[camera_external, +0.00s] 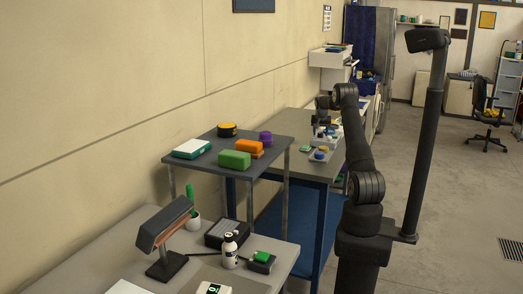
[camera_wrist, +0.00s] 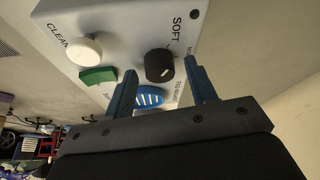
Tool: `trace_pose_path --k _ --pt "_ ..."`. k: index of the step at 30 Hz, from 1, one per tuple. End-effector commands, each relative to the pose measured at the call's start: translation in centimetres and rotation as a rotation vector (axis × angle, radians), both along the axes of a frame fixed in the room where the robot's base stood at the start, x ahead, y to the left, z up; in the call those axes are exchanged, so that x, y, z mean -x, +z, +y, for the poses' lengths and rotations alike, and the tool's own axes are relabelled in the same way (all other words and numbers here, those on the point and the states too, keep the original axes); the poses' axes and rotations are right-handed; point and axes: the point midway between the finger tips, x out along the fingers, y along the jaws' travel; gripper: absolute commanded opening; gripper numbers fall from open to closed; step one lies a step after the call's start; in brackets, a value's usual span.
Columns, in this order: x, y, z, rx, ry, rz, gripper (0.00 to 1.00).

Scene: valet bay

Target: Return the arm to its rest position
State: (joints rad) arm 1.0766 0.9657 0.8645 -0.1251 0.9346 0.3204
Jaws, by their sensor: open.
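My arm (camera_external: 364,187) stands at the right of the external view, its upper part raised and its wrist turned down over the far end of the back bench. My gripper (camera_external: 322,121) is small there and its fingers are hard to make out. In the wrist view the gripper (camera_wrist: 160,72) is open, its two blue fingers apart with nothing held. Beyond the fingers is a grey control panel (camera_wrist: 120,38) with a black knob (camera_wrist: 159,65) marked SOFT, a white knob (camera_wrist: 85,50) marked CLEAN, a green button (camera_wrist: 98,77) and a blue striped oval (camera_wrist: 150,97). Contact cannot be told.
A raised grey shelf (camera_external: 277,142) holds a green block (camera_external: 234,160), an orange block (camera_external: 249,147) and other items. The front table (camera_external: 122,250) carries a lamp (camera_external: 164,226) and a white bottle (camera_external: 230,250). A dark post (camera_external: 425,140) stands beside my arm.

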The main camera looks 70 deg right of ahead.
Motion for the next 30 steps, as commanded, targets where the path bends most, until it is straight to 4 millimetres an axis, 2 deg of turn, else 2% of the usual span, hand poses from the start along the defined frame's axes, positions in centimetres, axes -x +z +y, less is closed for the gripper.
trace_pose_path --k 5,6,9,15,25,26,30 --pt "-0.1 0.0 0.1 0.0 -0.104 0.0 0.52" --pt "-0.1 1.1 0.4 0.002 -0.102 -0.003 0.52" --pt "0.0 2.5 1.0 0.002 -0.1 -0.002 0.52" --pt "0.1 4.1 1.7 0.001 -0.099 -0.001 0.52" --pt "0.2 4.4 1.8 0.0 -0.099 0.0 0.52" --pt "0.2 4.4 1.8 0.0 -0.099 0.0 0.54" --pt "0.2 4.4 1.8 0.0 -0.098 -0.001 0.81"
